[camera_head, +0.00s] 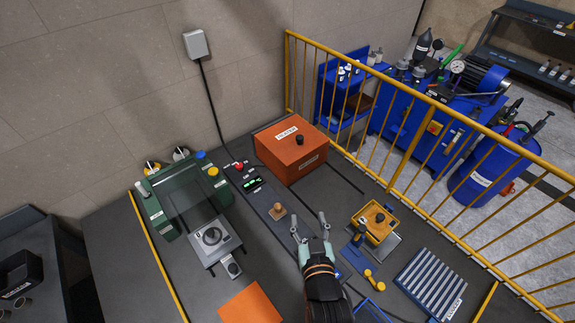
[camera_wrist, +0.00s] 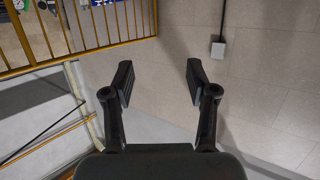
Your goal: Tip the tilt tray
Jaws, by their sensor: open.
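A yellow tray-like box (camera_head: 375,222), seemingly the tilt tray, sits on a grey base at the right of the bench. A dark round piece shows on its top.
An orange heater box (camera_head: 290,150) stands behind. A green machine (camera_head: 182,195) and a grey scale-like device (camera_head: 212,240) are at left. A striped rack (camera_head: 437,285) lies at right. An orange sheet (camera_head: 250,304) lies in front. A yellow railing (camera_head: 430,148) bounds the right side.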

